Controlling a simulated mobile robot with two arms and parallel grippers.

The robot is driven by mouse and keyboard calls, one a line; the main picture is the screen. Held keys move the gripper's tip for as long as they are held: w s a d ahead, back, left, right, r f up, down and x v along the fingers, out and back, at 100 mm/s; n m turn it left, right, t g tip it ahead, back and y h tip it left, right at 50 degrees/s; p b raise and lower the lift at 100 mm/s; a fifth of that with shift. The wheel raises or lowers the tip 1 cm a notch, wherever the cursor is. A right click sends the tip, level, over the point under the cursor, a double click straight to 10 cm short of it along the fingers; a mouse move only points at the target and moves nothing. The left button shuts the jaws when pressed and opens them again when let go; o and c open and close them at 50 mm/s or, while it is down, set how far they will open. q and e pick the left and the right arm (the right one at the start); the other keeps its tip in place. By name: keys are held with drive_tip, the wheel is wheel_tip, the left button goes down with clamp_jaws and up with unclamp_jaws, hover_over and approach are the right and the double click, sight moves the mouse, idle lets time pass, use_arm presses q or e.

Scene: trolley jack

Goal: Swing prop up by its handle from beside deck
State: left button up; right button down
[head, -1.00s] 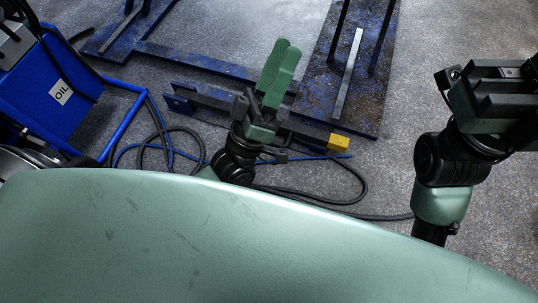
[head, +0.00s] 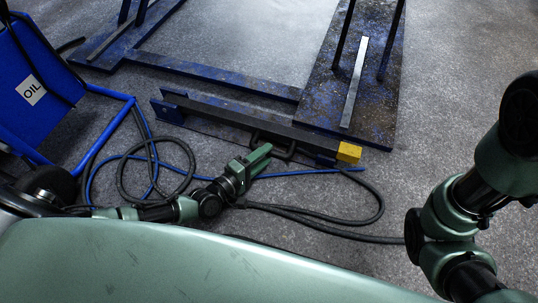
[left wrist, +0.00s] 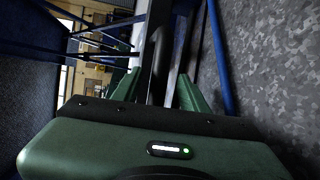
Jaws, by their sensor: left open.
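The prop (head: 225,115) is a long dark bar with a yellow block (head: 348,152) at its right end. It lies low along the near side of the blue, worn deck (head: 372,95). Its black handle (head: 284,154) sticks out on the near side, right of the bar's middle. In the left wrist view, a dark bar shows between and beyond the two green fingers (left wrist: 160,92). My right arm is at the right, its gripper out of view.
A blue oil unit (head: 35,95) with a tubular frame stands at the left. Black hoses (head: 150,200) and a blue hose (head: 105,160) loop over the floor around my left arm. Grey floor (head: 450,90) is free right of the deck.

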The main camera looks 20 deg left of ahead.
use_arm(q)
drive_tip(key=shift+b+x, duration=0.35)
drive_tip(key=shift+x, duration=0.85)
clamp_jaws()
idle(0.6)
